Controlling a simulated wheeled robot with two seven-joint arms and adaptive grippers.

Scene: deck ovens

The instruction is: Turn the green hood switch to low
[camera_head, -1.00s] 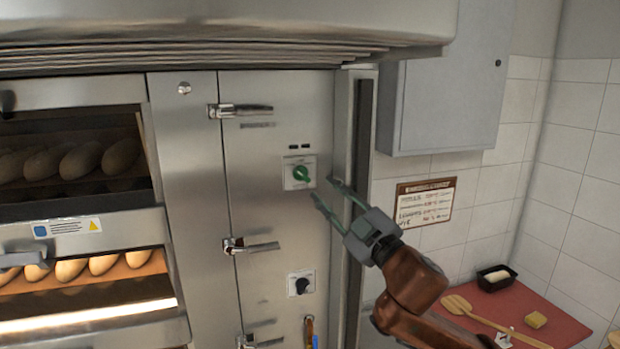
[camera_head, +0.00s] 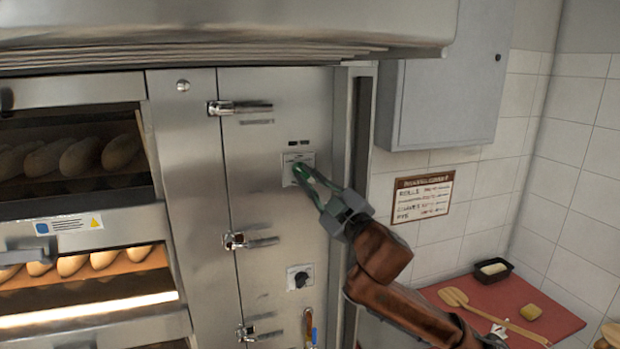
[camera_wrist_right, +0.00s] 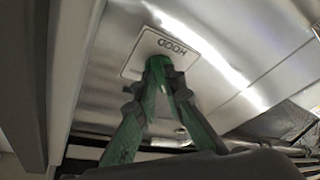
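The green hood switch (camera_head: 301,170) sits on a pale square plate (camera_head: 290,160) on the steel front, right of the ovens. My right gripper (camera_head: 306,172) reaches it from the lower right, and its fingers partly cover the knob. The knob's pointer and exact setting are hidden. My left gripper is not in view.
A black knob (camera_head: 300,278) is lower on the same panel, with door latches (camera_head: 240,107) to its left. A grey wall box (camera_head: 450,80) and a sign (camera_head: 423,197) are at right. A red board (camera_head: 490,300) holds wooden utensils. Bread-filled ovens (camera_head: 70,225) are at left.

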